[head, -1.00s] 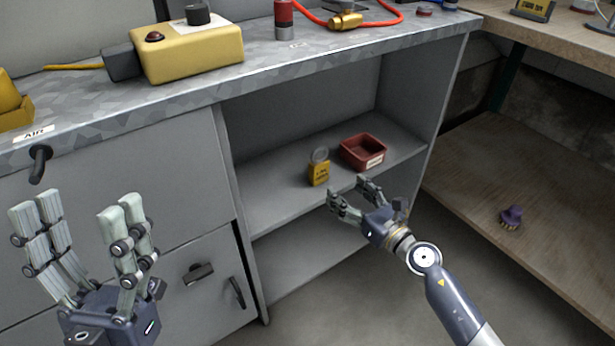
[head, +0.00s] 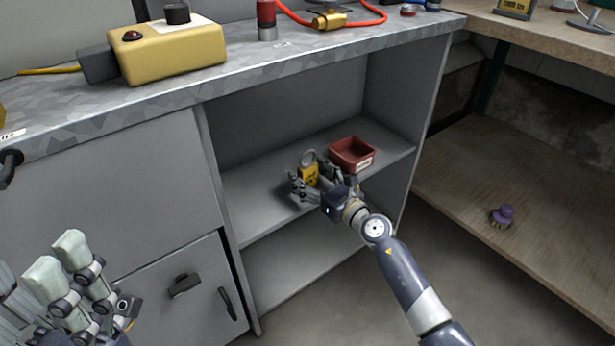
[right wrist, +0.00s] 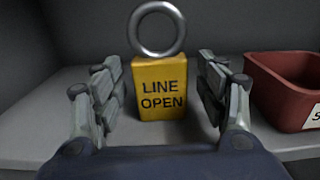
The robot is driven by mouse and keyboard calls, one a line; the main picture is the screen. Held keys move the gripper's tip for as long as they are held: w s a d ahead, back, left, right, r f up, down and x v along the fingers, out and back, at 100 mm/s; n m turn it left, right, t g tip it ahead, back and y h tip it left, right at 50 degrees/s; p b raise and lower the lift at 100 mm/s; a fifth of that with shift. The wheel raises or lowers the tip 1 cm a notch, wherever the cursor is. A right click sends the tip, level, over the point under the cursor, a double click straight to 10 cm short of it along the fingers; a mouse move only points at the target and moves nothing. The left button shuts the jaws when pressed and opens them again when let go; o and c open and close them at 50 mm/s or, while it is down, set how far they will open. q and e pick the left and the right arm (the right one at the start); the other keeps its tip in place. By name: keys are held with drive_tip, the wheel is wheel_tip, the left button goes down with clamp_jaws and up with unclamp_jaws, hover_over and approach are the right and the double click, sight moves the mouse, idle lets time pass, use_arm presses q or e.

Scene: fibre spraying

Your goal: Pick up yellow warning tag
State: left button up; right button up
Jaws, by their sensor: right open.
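The yellow warning tag (head: 308,174) stands upright on the shelf inside the grey cabinet. It has a grey metal ring on top, and in the right wrist view the tag (right wrist: 161,88) reads "LINE OPEN". My right gripper (head: 314,182) is open at the shelf, with its fingers on either side of the tag. In the right wrist view a gap shows between the tag and the fingers of the right gripper (right wrist: 163,95). My left gripper (head: 62,290) is at the lower left, apart from the cabinet front and partly cut off by the frame edge; its fingers look spread.
A red bin (head: 352,154) sits on the same shelf just right of the tag. The worktop (head: 290,62) overhangs the shelf, and the cabinet's side wall (head: 425,120) closes it on the right.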

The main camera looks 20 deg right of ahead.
drive_tip(key=shift+w+a, duration=0.2)
drive_tip(key=shift+w, duration=0.4)
drive_tip(key=c, duration=1.2)
